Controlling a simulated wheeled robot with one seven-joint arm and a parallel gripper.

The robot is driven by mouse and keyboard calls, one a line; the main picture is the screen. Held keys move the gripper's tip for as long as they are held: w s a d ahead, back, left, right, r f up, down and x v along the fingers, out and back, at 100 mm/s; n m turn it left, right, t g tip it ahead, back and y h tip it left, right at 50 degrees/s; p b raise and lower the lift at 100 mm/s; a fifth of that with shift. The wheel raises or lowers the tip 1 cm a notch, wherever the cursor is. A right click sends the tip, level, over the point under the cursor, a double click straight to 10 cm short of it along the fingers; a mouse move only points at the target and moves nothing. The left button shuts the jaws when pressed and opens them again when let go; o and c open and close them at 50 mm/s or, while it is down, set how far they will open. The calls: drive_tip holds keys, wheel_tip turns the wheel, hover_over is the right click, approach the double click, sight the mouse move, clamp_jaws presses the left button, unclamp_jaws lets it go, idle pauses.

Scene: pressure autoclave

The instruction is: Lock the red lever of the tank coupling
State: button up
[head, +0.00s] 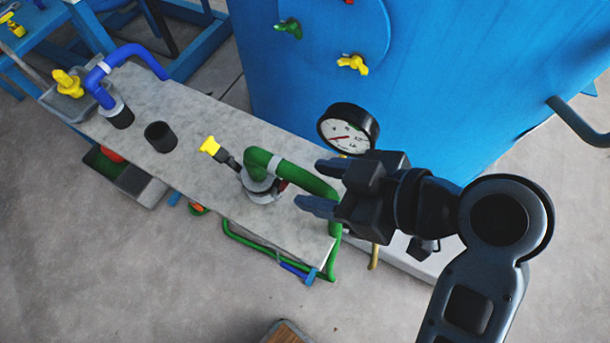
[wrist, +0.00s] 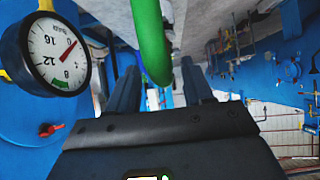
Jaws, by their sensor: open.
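The tank coupling (head: 262,190) is a grey metal fitting on the bench, with a green hose (head: 300,176) arching from its top to the right. A small bit of red (head: 283,186) shows at the coupling's right side, partly hidden under the hose; I cannot tell the lever's position. My gripper (head: 318,187) is open and empty, to the right of the coupling, with its fingers pointing left towards it. In the wrist view the green hose (wrist: 151,40) hangs down in front of my gripper (wrist: 158,68), between the fingers in the picture; contact cannot be told.
A round gauge (head: 348,129) stands just behind my gripper, close to the blue tank (head: 440,80). A yellow handle (head: 209,146) sticks out left of the coupling. A black cup-like fitting (head: 160,136) and a blue hose (head: 127,52) are farther left on the bench (head: 195,115).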

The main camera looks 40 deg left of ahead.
drive_tip(key=shift+d+r, duration=0.15)
drive_tip(key=shift+d, duration=0.1)
